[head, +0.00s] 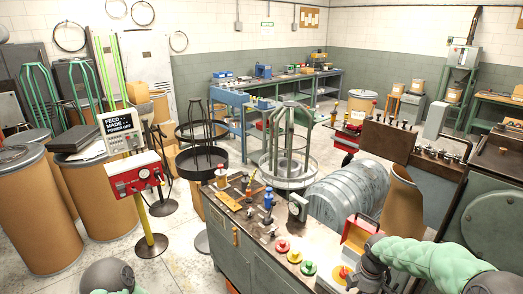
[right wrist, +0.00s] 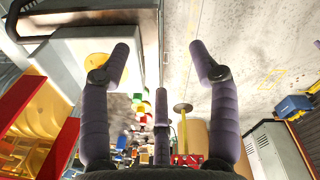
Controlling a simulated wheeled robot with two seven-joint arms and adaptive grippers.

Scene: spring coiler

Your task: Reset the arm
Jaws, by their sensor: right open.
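My right arm (head: 435,262) comes in from the lower right in the head view, its dark wrist end above the front right of the workbench (head: 225,245). In the right wrist view my right gripper (right wrist: 163,62) is open, its dark purple fingers spread wide with nothing between them. Part of my left arm (head: 108,276) shows at the bottom left edge of the head view; its gripper is out of the picture.
Red, yellow and green knobs (head: 295,256) and a red box (head: 359,232) lie close to my right wrist. A yellow post with a red control box (head: 137,174) stands left of the bench. Brown drums (head: 105,198) stand further left.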

